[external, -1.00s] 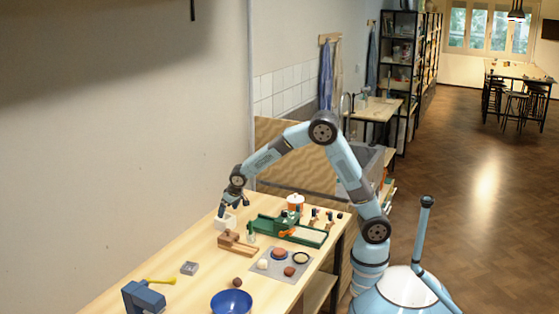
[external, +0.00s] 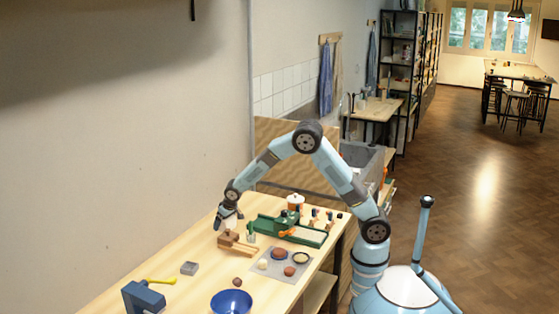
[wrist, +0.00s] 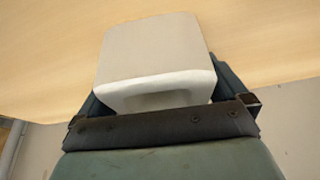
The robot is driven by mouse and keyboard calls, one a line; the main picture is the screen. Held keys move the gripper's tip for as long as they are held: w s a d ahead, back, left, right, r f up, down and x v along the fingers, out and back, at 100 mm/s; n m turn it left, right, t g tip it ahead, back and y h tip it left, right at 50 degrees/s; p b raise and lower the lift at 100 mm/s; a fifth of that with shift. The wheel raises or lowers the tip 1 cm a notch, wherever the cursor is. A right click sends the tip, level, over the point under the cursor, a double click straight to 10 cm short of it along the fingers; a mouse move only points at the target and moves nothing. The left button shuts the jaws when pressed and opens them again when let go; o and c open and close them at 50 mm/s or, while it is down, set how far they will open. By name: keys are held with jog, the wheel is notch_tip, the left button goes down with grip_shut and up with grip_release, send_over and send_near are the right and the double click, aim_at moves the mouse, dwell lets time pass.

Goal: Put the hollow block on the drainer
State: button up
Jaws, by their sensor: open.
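The hollow block looks to be the pale block with a slot-like recess in its near face; it fills the middle of the wrist view (wrist: 158,60). My gripper (external: 228,223) is low over the far left part of the worktop, its jaws open on either side of this block. The fingers hide most of the block in the external view, and I cannot tell whether they touch it. A green rack-like thing (external: 272,227) with a pale, flat part and an orange piece stands right of the gripper; it may be the drainer, but I cannot be sure.
A brown wooden piece (external: 236,243) lies close in front of my gripper. A grey mat (external: 276,274) holds several small round things. A small grey block (external: 189,268), a blue bowl (external: 232,302) and a blue tool (external: 143,297) are nearer. An orange-and-white pot (external: 295,202) stands behind.

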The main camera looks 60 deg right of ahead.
jog(key=c, duration=1.1)
jog(key=shift+r, duration=0.15)
jog(key=shift+r, duration=0.35)
notch_tip(320, 180, up, 2)
jog(key=shift+r, duration=0.2)
jog(key=s+r, duration=0.1)
jog(key=r, duration=0.1)
jog(key=s+r, duration=0.3)
jog(key=s, duration=0.1)
jog(key=shift+d+r, duration=0.4)
jog(key=s+d+r, duration=0.1)
jog(key=s+r, duration=0.3)
jog(key=s, duration=0.4)
jog(key=shift+s+d, duration=0.35)
jog(key=shift+s, duration=0.05)
